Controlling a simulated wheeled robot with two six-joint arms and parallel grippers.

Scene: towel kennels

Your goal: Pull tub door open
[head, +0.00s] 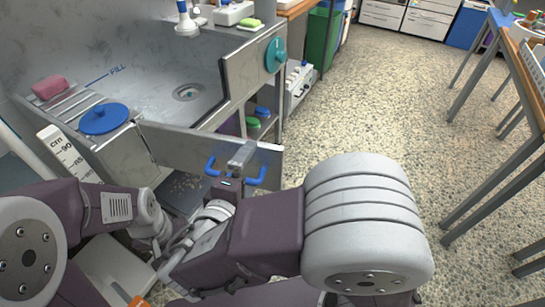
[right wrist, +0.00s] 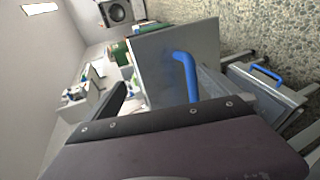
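The tub (head: 195,75) is a grey metal basin with a drain, in the upper left of the head view. Its door (head: 180,143) is a flat grey panel that stands swung out at an angle, its right end clear of the tub's wall. A blue bar handle (head: 258,175) is on the door; it also shows in the right wrist view (right wrist: 184,66). My right gripper (head: 235,168) is at the handle's middle and looks shut on it; the gripper hides that part. My left arm is at the left of the head view; its gripper cannot be made out.
A teal dial (head: 275,55) is on the tub's wall. A blue lid (head: 103,118) and a pink block (head: 49,88) lie on the left ledge. A lower panel with another blue handle (right wrist: 265,72) shows in the right wrist view. Speckled floor to the right is clear up to the table legs.

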